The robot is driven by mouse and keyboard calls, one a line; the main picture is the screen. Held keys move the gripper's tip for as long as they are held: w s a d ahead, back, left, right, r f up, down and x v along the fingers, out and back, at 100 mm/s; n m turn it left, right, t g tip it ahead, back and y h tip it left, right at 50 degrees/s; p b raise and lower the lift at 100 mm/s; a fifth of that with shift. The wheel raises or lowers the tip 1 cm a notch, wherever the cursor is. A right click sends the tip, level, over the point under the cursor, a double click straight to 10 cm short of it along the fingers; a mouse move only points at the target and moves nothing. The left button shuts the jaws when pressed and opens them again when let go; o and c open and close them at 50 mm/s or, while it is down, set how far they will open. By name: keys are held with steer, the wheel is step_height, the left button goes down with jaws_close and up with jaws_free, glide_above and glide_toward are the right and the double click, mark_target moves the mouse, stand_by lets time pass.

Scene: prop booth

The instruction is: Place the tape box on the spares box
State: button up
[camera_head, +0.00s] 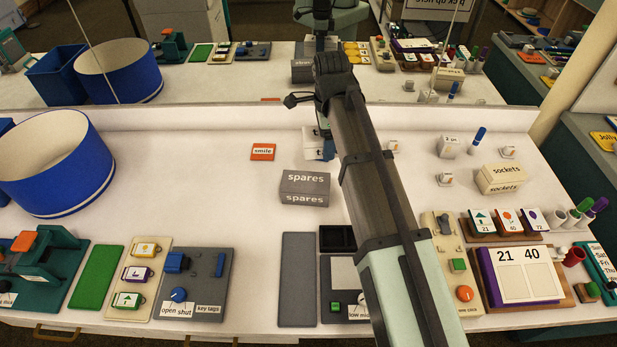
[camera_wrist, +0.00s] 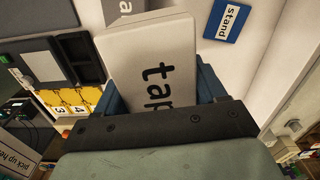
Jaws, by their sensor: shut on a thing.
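The tape box (camera_wrist: 150,62) is white with dark lettering, partly cut off by my gripper. My gripper (camera_wrist: 162,88) is shut on it, with a blue finger on each side. In the head view the tape box (camera_head: 312,144) is a small pale shape beside my arm, mostly hidden. My gripper (camera_head: 321,147) is there behind and slightly right of the spares box. The spares box (camera_head: 305,188) is grey, labelled on top and front, and stands on the white table left of my arm. The tape box is apart from it; its height above the table is unclear.
An orange smile card (camera_head: 263,152) lies left of the spares box. A blue and cream drum (camera_head: 55,165) stands far left. A cream sockets box (camera_head: 500,178) and small blocks are at right. Panels line the front. A mirror backs the table. Bare table surrounds the spares box's left side.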

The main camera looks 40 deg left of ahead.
step_height(320, 180, up, 4)
glide_above(306, 179)
steer(key=a, duration=0.1)
steer(key=shift+m, duration=0.7)
steer(key=shift+d+f, duration=0.15)
steer(key=shift+f, duration=1.5)
steer(key=shift+d+f, duration=0.2)
steer(key=shift+f, duration=1.5)
steer(key=shift+d+f, duration=0.15)
steer(key=shift+f, duration=1.5)
steer(key=shift+f, duration=0.1)
steer(key=o, duration=1.2)
steer(key=shift+c, duration=0.2)
step_height(306, 179, up, 12)
